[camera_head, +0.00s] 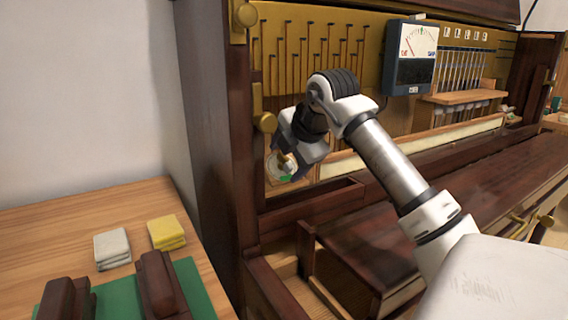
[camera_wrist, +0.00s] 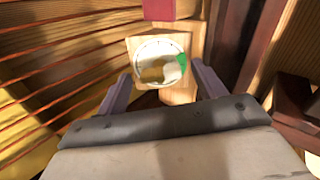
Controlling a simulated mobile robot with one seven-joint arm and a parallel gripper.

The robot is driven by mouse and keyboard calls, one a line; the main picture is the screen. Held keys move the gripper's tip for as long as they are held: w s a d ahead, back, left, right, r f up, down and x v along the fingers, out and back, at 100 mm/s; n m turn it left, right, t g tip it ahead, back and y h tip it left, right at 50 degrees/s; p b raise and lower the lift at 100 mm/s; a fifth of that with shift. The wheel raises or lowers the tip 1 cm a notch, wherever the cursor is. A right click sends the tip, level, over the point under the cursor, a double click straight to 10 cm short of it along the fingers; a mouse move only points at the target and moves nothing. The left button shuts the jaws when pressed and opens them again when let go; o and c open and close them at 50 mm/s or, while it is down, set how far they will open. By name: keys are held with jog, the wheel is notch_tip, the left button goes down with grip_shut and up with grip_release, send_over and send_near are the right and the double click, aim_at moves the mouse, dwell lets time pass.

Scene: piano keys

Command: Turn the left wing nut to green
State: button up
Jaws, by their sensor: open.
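The left wing nut (camera_wrist: 155,73) shows in the wrist view as a brass piece in front of a round white dial (camera_wrist: 145,50). The dial has a green sector on its right side and sits on a pale wooden block (camera_wrist: 190,37). In the head view, part of the dial with green (camera_head: 286,178) shows beside my gripper (camera_head: 290,163). My gripper (camera_wrist: 161,72) is open, with one finger on each side of the wing nut. I see no clear contact. Which way the nut's wings point is hard to make out.
An upright dark wooden post (camera_wrist: 230,45) stands close right of the dial. Rows of wooden slats (camera_wrist: 60,50) lie to the left. In the head view, a meter (camera_head: 410,58) hangs on the piano's back panel, and a table (camera_head: 60,215) at left holds folded cloths (camera_head: 112,248).

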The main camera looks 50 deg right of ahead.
jog(key=shift+r, duration=0.1)
dwell(0.3)
jog(key=p+v, duration=0.3)
jog(key=v, duration=0.8)
dwell(0.9)
jog(key=shift+s, duration=0.1)
dwell(0.5)
